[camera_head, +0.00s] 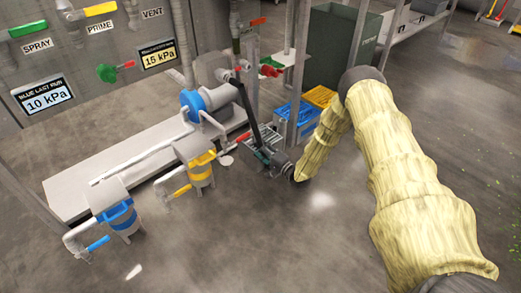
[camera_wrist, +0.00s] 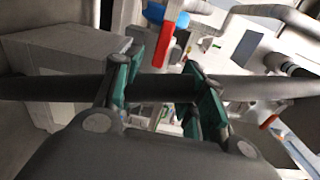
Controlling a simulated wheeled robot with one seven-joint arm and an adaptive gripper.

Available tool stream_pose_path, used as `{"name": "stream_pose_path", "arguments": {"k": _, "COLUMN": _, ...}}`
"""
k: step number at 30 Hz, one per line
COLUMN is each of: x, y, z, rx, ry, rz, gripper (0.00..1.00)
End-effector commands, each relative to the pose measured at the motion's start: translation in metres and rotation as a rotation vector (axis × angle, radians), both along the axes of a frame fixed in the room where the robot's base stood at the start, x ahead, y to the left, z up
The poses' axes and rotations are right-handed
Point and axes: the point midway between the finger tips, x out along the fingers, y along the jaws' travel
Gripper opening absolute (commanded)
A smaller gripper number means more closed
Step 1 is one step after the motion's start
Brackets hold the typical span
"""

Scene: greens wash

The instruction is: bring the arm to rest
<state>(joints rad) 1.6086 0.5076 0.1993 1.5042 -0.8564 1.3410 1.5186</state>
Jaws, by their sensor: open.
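My gripper (camera_head: 260,152) is low beside the pump and filter equipment in the head view, at the end of my cream-sleeved arm (camera_head: 415,190). In the wrist view my gripper (camera_wrist: 165,84) has its two green-padded fingers apart. A dark bar (camera_wrist: 60,88) crosses the wrist view at finger height and passes through the gap between them. I cannot tell whether the fingers touch it. In the head view a dark bar (camera_head: 246,103) slopes down to the gripper.
A blue-fronted pump (camera_head: 190,100), a yellow-banded canister (camera_head: 201,172) and a blue-banded canister (camera_head: 122,218) stand left of the gripper. A metal post (camera_head: 297,70), blue crate (camera_head: 305,115) and green bin (camera_head: 340,45) are behind. Open floor (camera_head: 250,250) lies in front.

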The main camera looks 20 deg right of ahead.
Motion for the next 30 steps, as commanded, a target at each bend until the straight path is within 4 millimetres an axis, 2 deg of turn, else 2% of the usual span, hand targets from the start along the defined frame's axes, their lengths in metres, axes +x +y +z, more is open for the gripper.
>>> {"name": "stream_pose_path", "arguments": {"k": 8, "x": -0.002, "y": 0.004, "z": -0.001, "rx": -0.008, "ry": 0.008, "rz": 0.000, "gripper": 0.41}}
{"name": "stream_pose_path", "arguments": {"k": 11, "x": -0.013, "y": 0.019, "z": -0.009, "rx": -0.050, "ry": 0.044, "rz": 0.001, "gripper": 0.41}}
{"name": "stream_pose_path", "arguments": {"k": 14, "x": -0.037, "y": 0.046, "z": -0.024, "rx": -0.141, "ry": 0.117, "rz": 0.007, "gripper": 0.41}}
{"name": "stream_pose_path", "arguments": {"k": 17, "x": -0.075, "y": 0.076, "z": -0.044, "rx": -0.274, "ry": 0.217, "rz": 0.032, "gripper": 0.41}}
{"name": "stream_pose_path", "arguments": {"k": 21, "x": -0.143, "y": 0.110, "z": -0.067, "rx": -0.478, "ry": 0.363, "rz": 0.101, "gripper": 0.41}}
{"name": "stream_pose_path", "arguments": {"k": 25, "x": -0.213, "y": 0.131, "z": -0.080, "rx": -0.662, "ry": 0.488, "rz": 0.198, "gripper": 0.41}}
{"name": "stream_pose_path", "arguments": {"k": 30, "x": -0.308, "y": 0.142, "z": -0.082, "rx": -0.886, "ry": 0.636, "rz": 0.362, "gripper": 0.41}}
